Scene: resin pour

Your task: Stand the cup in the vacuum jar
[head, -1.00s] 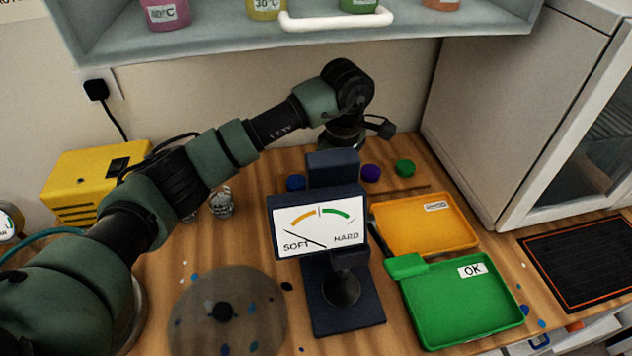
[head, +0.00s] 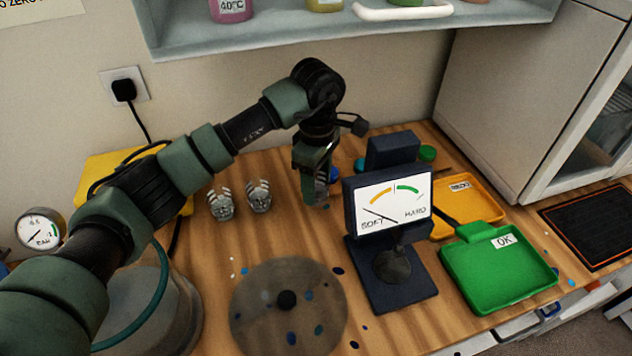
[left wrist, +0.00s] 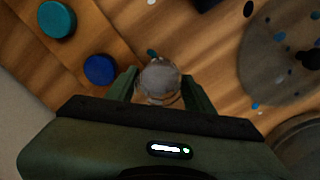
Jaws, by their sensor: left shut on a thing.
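My left gripper (head: 314,182) points down at the table, left of the hardness tester. In the left wrist view it (left wrist: 158,88) is shut on a small clear, greyish cup (left wrist: 160,77). The cup shows only partly in the head view, between the fingers; I cannot tell whether it touches the table. The vacuum jar (head: 180,318) stands at the lower left, partly hidden behind my left arm. A round see-through lid with a black knob (head: 262,330) lies on the table right of the jar. My right gripper is not in view.
Two striped clear cups (head: 221,205) stand left of my gripper. The hardness tester (head: 388,205), a green tray (head: 497,280) and an orange tray (head: 480,207) are to the right. A gauge (head: 40,230) and hose are at the left. A shelf (head: 330,30) hangs above.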

